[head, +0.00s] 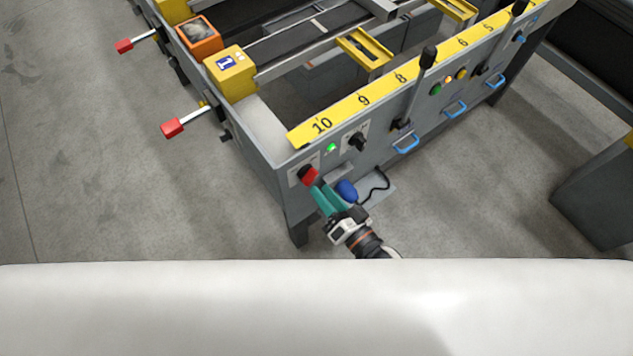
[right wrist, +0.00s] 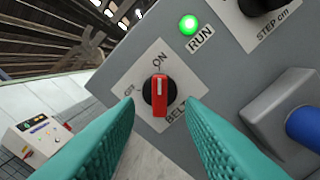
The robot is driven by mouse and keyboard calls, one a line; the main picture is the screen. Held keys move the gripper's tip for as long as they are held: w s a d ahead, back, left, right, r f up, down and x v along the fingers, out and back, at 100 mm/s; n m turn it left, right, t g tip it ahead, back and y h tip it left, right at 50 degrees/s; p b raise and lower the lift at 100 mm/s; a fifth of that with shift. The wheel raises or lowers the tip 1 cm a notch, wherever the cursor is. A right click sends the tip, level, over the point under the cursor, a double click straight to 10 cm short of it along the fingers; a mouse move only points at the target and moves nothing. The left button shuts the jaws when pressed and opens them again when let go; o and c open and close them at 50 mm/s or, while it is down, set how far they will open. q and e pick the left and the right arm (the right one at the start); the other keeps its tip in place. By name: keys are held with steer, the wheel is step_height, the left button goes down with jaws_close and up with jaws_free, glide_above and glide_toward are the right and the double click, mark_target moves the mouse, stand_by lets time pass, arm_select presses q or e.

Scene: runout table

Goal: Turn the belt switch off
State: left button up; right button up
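The belt switch (right wrist: 158,97) is a red knob on a black base, on a white plate marked ON, OFF and BELT. Its pale mark points to ON. The switch (head: 308,174) also shows at the near end of the grey panel in the head view. My right gripper (head: 315,188) has teal fingers and is open in front of the switch. In the right wrist view one finger is on each side of the knob, with gaps between; whether the tips reach past its face I cannot tell. My left gripper is not in view.
A green RUN lamp (right wrist: 189,25) glows beside the switch, with a black STEP knob (head: 356,141) beyond it. A blue part (head: 346,190) with a black cable sits close to my right gripper. Levers and blue handles (head: 406,143) stick out along the panel.

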mark_target(313, 181)
steer(key=shift+x, duration=1.7)
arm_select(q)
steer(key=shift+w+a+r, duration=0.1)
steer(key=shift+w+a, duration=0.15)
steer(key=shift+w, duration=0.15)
arm_select(e)
jaws_close()
